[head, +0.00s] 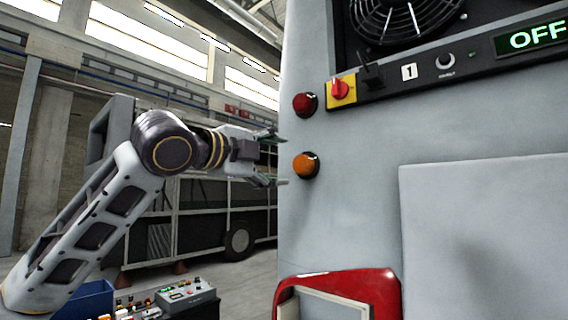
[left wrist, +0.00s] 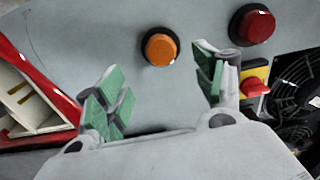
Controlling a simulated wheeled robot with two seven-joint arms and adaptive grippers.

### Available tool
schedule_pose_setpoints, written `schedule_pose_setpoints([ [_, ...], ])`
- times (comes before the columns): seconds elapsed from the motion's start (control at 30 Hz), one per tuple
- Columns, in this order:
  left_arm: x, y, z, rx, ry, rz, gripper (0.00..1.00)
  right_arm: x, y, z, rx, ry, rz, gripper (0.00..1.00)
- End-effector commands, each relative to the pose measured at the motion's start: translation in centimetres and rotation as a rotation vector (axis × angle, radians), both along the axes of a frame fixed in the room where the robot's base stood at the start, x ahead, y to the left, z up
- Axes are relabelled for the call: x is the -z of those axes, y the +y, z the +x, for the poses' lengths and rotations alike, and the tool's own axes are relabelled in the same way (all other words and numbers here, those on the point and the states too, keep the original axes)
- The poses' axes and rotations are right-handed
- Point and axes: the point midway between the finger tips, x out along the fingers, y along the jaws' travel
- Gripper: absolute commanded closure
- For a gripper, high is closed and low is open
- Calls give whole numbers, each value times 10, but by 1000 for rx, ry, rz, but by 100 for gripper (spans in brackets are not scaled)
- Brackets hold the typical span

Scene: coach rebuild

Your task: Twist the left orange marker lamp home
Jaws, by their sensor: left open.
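The orange marker lamp (head: 306,165) sits in a dark round base on the grey panel, below a red lamp (head: 305,104). In the left wrist view the orange lamp (left wrist: 160,47) lies beyond the fingertips, between them and nearer the right finger. My left gripper (head: 273,160) is open and empty, just left of the orange lamp and apart from it. Its green-padded fingers (left wrist: 160,95) are spread wide in the left wrist view. Whether the lamp is fully seated cannot be told. My right gripper is not in view.
A red rotary switch (head: 340,90) on a yellow plate and a small black lever (head: 371,72) are near the red lamp. A red-framed open compartment (head: 390,287) is below. A control box (head: 186,295) stands at lower left.

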Motion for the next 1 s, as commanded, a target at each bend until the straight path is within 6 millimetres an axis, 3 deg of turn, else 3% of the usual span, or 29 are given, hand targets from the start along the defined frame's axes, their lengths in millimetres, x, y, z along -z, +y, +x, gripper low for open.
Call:
schedule_pose_setpoints([
  [0.3, 0, 15, -20, 0, -1, 1, 31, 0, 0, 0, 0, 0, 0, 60],
  [1.0, 0, 15, -21, 0, 9, -14, 31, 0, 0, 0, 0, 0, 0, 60],
])
